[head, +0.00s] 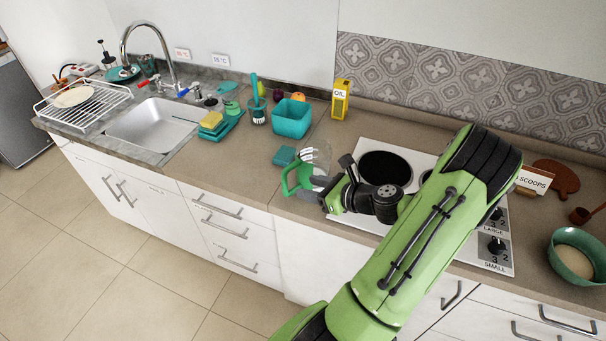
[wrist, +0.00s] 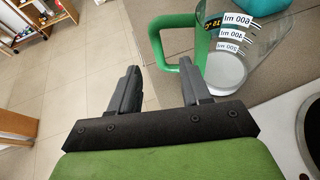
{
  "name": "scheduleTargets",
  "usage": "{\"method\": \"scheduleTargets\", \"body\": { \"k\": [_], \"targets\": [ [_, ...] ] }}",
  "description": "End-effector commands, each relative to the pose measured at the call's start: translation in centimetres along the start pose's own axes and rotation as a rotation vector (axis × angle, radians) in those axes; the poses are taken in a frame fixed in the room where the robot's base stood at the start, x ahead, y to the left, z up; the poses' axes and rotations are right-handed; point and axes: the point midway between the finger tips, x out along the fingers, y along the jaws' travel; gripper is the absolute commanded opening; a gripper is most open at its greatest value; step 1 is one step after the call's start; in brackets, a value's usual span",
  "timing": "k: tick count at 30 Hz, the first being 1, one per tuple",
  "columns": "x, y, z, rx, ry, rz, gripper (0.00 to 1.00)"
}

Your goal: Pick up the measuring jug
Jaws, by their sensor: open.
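The measuring jug (head: 317,157) is clear with a green handle (head: 291,178) and stands on the counter, left of the stove. In the wrist view the jug (wrist: 228,72) is at the upper right, with white volume labels on its wall and its green handle (wrist: 158,38) on the left side. My gripper (wrist: 158,70) is open, its two dark fingers pointing toward the handle. The right finger is close to the handle's lower end; I cannot tell whether they touch. In the head view my arm hides part of the jug's lower right.
A stove (head: 355,219) with dark burners lies right of the jug. The sink (head: 155,122) is far left. Bare counter (head: 235,170) lies to the left.

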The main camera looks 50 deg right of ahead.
Motion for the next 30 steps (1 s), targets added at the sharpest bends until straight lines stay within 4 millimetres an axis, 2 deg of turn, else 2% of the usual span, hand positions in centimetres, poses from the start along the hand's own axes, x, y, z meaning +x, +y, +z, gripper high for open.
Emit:
{"method": "scheduleTargets", "body": {
  "k": [1,3,8,15,23,30],
  "targets": [
    [1.4,0.1,-0.1,-0.002,-0.001,0.006,0.47],
    [2.8,0.1,-0.1,-0.002,0.000,0.005,0.47],
    [4.7,0.1,-0.1,-0.004,0.001,0.002,0.47],
    [8.9,0.4,0.0,-0.004,0.001,0.003,0.47],
    [9.4,0.3,0.0,-0.003,0.002,0.000,0.47],
    [9.4,0.3,0.0,-0.003,0.002,0.000,0.12]
  ]
}}
